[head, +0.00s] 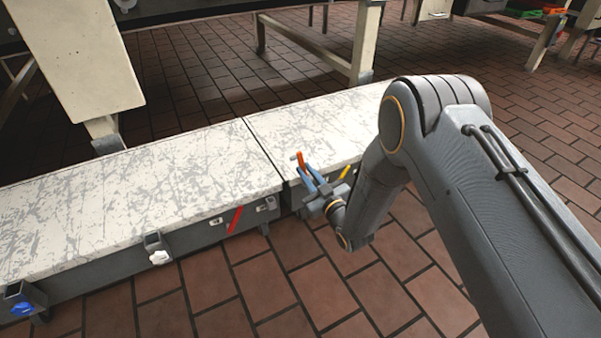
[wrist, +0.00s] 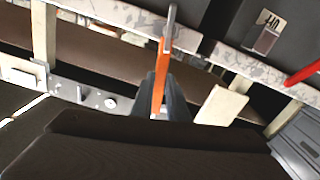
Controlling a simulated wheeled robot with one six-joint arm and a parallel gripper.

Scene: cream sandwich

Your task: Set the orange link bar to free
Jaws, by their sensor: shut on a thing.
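The orange link bar (head: 300,158) shows in the head view at the front edge of the marbled bench, near the seam between its two sections. It also shows in the wrist view as a narrow, nearly upright orange strip (wrist: 159,82) with a grey end on top. My gripper (head: 312,180) is at the bench's front side and is shut on the orange link bar. In the wrist view, the dark fingers (wrist: 160,100) stand around the bar's lower part. The bar's lower end is hidden by the gripper, and any label beside it cannot be read.
A slanted red bar (head: 235,219) is on the bench's front side, left of my gripper. A yellow bar (head: 345,173) is close on its right. A white knob (head: 159,258) and a blue knob (head: 21,309) stick out further left. The brick floor in front is clear.

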